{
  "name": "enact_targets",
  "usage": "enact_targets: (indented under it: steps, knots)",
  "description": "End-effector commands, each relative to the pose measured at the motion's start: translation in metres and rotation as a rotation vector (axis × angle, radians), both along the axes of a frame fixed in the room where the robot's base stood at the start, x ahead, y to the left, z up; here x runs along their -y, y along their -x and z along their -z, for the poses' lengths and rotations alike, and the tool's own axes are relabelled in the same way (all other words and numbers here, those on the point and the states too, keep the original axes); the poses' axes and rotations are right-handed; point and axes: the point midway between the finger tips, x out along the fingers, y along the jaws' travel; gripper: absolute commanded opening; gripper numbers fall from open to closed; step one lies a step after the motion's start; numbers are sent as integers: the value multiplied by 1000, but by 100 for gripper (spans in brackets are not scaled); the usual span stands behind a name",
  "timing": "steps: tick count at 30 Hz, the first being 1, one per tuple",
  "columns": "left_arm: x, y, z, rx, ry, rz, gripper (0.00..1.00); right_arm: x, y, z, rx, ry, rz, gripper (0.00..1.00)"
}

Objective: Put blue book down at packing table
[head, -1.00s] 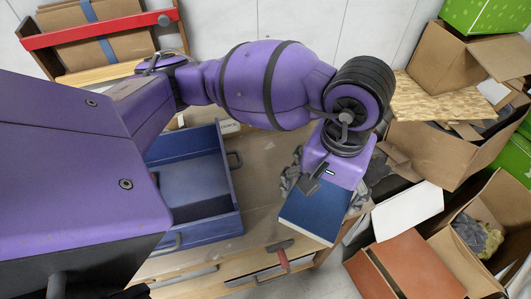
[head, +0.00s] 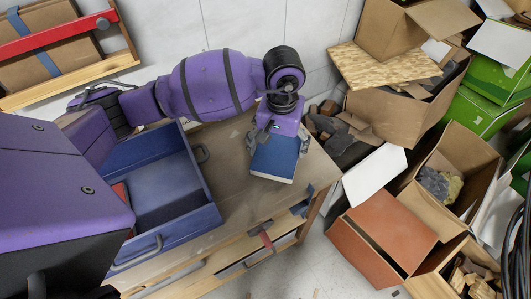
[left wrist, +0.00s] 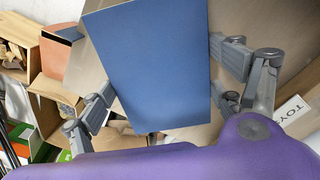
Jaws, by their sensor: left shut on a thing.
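The blue book (head: 275,158) is at the right end of the wooden packing table (head: 232,205) in the head view. My left gripper (head: 277,140) is shut on its rear part, with a finger at each side edge. In the left wrist view the book (left wrist: 160,65) fills the middle, between the grey fingers of the gripper (left wrist: 165,85). Whether the book touches the tabletop or hangs just above it, I cannot tell. My right gripper is not in view.
An open blue drawer box (head: 205,218) stands on the table left of the book. Open cardboard boxes (head: 445,150), an orange-brown box (head: 385,235) and green crates (head: 480,112) crowd the right side. Bare tabletop shows in front of the book.

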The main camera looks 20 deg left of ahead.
Motion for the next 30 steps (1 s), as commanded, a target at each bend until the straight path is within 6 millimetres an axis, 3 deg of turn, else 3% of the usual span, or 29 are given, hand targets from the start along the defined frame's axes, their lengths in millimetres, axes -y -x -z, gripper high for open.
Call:
enact_targets:
  steps: [7, 19, 20, 21, 23, 30]
  knots:
    - [-3, -4, 33, -2, 0, -1, 49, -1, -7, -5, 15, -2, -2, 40]
    - [-3, -4, 41, -1, -1, 0, 49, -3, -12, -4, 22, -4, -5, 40]
    - [-3, -3, 42, -2, -1, 0, 87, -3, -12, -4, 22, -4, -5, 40]
    - [-3, -3, 41, -1, -1, 0, 92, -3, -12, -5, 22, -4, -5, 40]
    - [-3, -4, 40, -1, -1, 0, 100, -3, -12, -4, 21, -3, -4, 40]
    - [-3, -4, 40, -1, -1, -1, 100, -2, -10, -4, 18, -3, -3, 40]
